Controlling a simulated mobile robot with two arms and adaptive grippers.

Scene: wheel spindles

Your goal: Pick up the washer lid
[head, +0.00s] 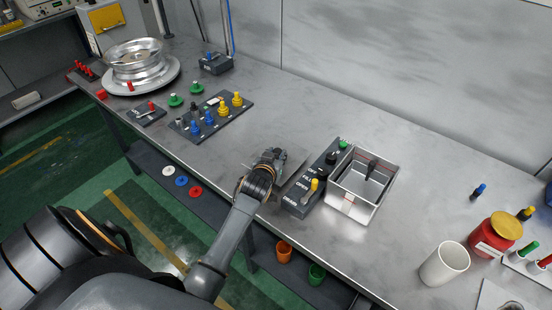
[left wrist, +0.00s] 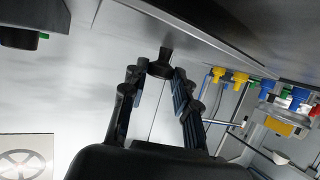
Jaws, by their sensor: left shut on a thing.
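My left gripper (head: 270,158) is over the worktable, left of the control box, with its fingers closed. In the left wrist view the fingertips (left wrist: 162,72) close on a small black knob (left wrist: 165,55). The knob sits on a flat grey plate, the washer lid (left wrist: 215,30), along the top of this upside-down view. In the head view the lid (head: 294,185) shows as a thin grey plate beside the gripper, partly hidden by it. Whether it touches the table is unclear. The open square metal washer (head: 345,202) stands to the right, with a dark item inside. My right gripper is not in view.
The control box (head: 299,201) with coloured knobs stands between my left gripper and the washer. A spindle board (head: 238,112) and wheel (head: 134,64) are farther left. A white cup (head: 443,264) and red jar (head: 492,238) are at right. The table behind the washer is clear.

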